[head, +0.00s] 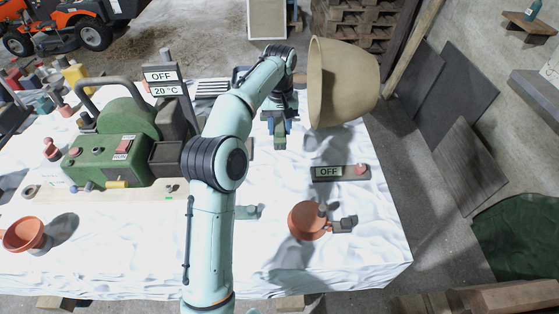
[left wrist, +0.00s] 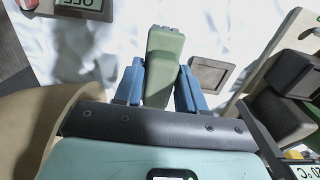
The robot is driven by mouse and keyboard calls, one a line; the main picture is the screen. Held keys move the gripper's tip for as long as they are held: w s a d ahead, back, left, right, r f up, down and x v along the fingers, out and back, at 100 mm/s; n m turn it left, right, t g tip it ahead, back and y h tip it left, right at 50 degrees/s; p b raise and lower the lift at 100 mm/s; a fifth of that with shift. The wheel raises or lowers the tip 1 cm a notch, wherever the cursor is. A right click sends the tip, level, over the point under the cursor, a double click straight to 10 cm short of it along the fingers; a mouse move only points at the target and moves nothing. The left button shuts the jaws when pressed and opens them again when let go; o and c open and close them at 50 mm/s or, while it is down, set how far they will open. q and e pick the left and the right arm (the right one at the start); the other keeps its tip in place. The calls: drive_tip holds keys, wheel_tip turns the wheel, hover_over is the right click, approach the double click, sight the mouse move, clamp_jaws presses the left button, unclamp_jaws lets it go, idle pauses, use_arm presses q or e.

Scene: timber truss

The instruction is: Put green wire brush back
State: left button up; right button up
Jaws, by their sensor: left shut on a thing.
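My left gripper (head: 279,128) is over the back right part of the white-covered table. It is shut on the green wire brush (head: 280,143), a small green block that shows below the fingers. In the left wrist view the brush (left wrist: 162,65) sits between the two blue fingers (left wrist: 160,85) and points away from the wrist. Its bristles cannot be made out. I cannot tell whether its tip touches the cloth. My right gripper does not show.
A box marked OFF (head: 328,173) and an orange bowl (head: 305,220) lie nearer. A green machine (head: 110,155) fills the left. A grey square plate (left wrist: 210,75) lies beside the brush in the wrist view.

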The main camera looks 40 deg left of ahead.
sight(279, 134)
use_arm(q)
wheel_tip(279, 134, down, 15)
drive_tip(key=shift+w, duration=0.1)
idle(0.3)
drive_tip(key=shift+f, duration=0.2)
drive_tip(key=o, duration=0.9)
wheel_tip(279, 134, up, 12)
drive_tip(key=shift+r, duration=0.2)
